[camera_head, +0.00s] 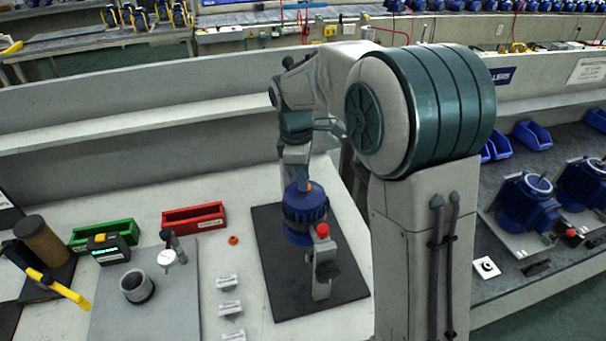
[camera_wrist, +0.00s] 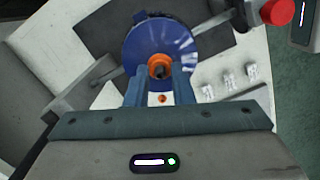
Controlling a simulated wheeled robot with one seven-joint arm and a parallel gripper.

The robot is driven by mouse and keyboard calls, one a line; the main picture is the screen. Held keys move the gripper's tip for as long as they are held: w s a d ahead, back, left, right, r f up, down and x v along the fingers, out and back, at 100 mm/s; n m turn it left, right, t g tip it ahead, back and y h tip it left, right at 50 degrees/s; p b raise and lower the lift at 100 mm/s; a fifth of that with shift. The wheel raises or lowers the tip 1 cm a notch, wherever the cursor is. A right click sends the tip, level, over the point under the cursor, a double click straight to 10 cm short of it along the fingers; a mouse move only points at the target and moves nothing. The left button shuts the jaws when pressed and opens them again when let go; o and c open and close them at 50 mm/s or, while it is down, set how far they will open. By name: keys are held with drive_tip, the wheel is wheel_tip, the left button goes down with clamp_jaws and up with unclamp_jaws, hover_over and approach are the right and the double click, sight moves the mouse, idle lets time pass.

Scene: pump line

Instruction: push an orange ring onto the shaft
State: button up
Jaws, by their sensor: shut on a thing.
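The blue pump body (camera_head: 306,212) stands upright on a dark mat. It also shows in the wrist view as a round blue disc (camera_wrist: 135,43). My gripper (camera_wrist: 160,72) is over the middle of the blue body with its two blue fingers shut on an orange ring (camera_wrist: 159,67). The ring's middle looks dark, at the shaft; I cannot tell how far the ring is down the shaft. In the head view my gripper (camera_head: 304,184) hides most of the shaft. A loose orange ring (camera_head: 233,240) lies on the bench.
A clamp stand with a red knob (camera_head: 322,231) stands close against the blue body. Red (camera_head: 194,217) and green (camera_head: 104,235) bins stand to the left. Small white labelled blocks (camera_head: 229,309) lie left of the dark mat (camera_head: 280,292). A grey plate (camera_head: 180,320) carries a cup and a dial gauge.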

drive_tip(key=shift+f, duration=0.4)
drive_tip(key=o, duration=1.1)
drive_tip(key=shift+c, duration=0.2)
drive_tip(key=shift+r, duration=0.15)
wheel_tip(320, 180, up, 8)
drive_tip(key=p, duration=0.6)
drive_tip(key=shift+r, duration=0.25)
drive_tip(key=shift+f, duration=0.1)
